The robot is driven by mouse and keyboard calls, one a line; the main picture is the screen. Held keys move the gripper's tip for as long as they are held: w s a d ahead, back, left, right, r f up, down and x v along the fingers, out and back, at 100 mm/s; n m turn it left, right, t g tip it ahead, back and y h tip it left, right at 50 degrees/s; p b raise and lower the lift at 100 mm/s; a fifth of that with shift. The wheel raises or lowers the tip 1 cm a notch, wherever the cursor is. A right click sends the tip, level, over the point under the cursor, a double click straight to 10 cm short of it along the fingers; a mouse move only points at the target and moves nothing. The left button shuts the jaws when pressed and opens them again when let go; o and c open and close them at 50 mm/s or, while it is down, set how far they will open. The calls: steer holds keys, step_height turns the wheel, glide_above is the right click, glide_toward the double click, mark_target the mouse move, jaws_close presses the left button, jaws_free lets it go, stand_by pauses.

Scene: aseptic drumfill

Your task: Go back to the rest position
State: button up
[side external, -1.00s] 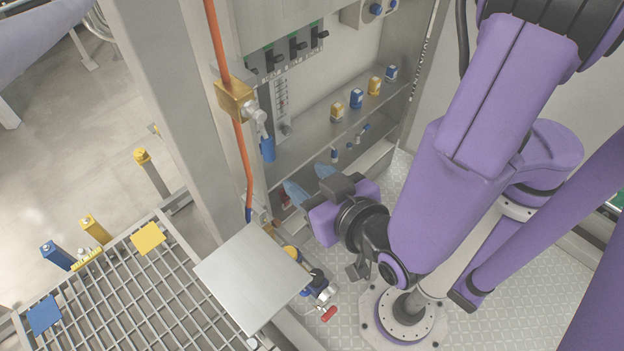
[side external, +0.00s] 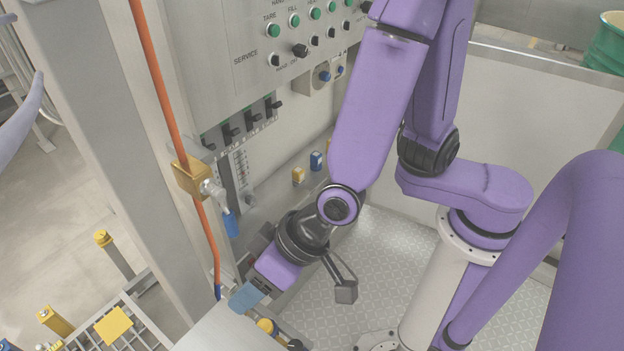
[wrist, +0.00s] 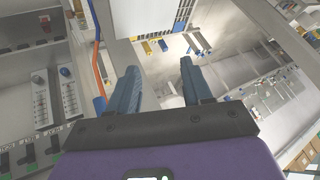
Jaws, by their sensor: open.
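My gripper (side external: 246,298) is low at the left of my arm in the side external view, beside the grey cabinet post and just above the flat metal plate (side external: 215,335). Its blue fingers point down and to the left. In the wrist view both blue fingers (wrist: 158,78) stand apart, with nothing between them. Past the fingers the wrist view shows floor and equipment far below.
An orange hose (side external: 165,90) runs down the post through a yellow block (side external: 192,177) with a blue-handled valve. The control panel (side external: 255,35) and breaker switches (side external: 240,128) are behind. Small bottles (side external: 299,175) stand on a shelf.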

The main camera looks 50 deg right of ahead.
steer(key=s+d+r+n+g+h, duration=0.1)
steer(key=s+d+r+n, duration=0.1)
steer(key=d, duration=0.7)
steer(key=s+d+r+n+g+h, duration=0.2)
steer(key=s+d+n, duration=0.1)
steer(key=d, duration=0.7)
steer(key=s+d+r+n+g+h, duration=0.1)
steer(key=s+d+r+n+h, duration=0.1)
steer(key=d, duration=0.7)
steer(key=r+n, duration=0.1)
steer(key=n, duration=0.1)
steer(key=shift+s+d+n+g, duration=0.15)
steer(key=shift+n+g, duration=0.25)
